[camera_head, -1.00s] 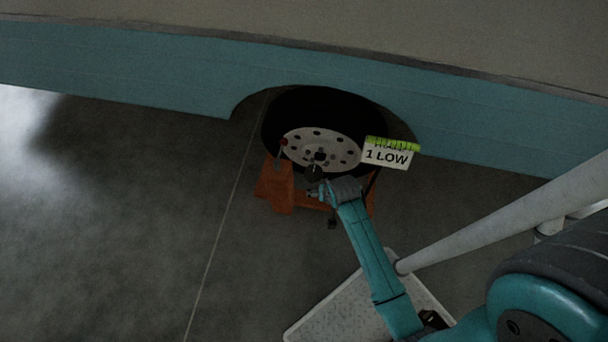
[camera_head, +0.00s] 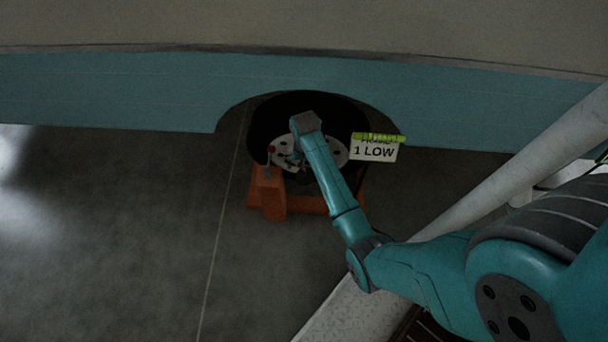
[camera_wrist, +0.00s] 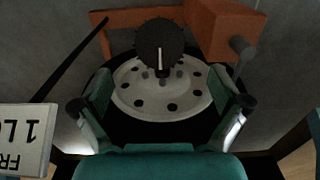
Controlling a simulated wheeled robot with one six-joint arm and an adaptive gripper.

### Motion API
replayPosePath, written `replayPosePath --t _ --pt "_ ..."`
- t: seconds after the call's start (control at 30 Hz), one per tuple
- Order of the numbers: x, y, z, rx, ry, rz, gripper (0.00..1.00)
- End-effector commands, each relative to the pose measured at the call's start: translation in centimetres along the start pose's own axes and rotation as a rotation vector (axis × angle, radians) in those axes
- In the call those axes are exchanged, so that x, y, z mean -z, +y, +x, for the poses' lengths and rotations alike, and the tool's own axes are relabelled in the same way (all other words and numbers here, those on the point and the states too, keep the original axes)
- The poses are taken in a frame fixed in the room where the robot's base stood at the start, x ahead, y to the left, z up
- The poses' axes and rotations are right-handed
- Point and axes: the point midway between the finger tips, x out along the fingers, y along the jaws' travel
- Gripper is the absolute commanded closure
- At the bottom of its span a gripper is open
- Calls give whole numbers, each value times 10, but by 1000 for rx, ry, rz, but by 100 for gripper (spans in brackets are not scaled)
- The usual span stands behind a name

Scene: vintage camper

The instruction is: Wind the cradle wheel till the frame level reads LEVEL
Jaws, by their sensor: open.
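The frame level is a white sign (camera_head: 374,151) with a yellow-green vial (camera_head: 379,137) on top; it reads "1 LOW". In the wrist view the sign (camera_wrist: 24,138) is upside down and cut off at the left edge. The orange cradle (camera_head: 268,191) stands in front of the tyre. A dark ridged round wheel (camera_wrist: 160,40), likely the cradle wheel, has a pale mark on its face. My arm hides it in the head view. My gripper (camera_wrist: 162,82) is open, its fingers spread either side of the pale hub, with the dark wheel beyond and between them.
A black tyre (camera_head: 262,124) with a pale holed hub (camera_wrist: 138,96) sits in the arch of the blue camper side (camera_head: 120,90). Grey floor at left (camera_head: 110,230) is clear.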

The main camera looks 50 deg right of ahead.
Motion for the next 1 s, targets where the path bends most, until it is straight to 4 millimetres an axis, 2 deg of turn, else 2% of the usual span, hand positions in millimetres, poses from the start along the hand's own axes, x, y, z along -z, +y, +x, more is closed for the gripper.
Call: replayPosePath --t 0.2,0.4,0.57,0.83,1.0 --pt "-1 0 39 -1 -2 -1 1" --pt "0 0 62 0 0 -1 1" --pt "0 0 69 1 1 -1 1" --pt "0 0 70 1 1 -1 1" --pt "0 0 70 1 1 -1 44"
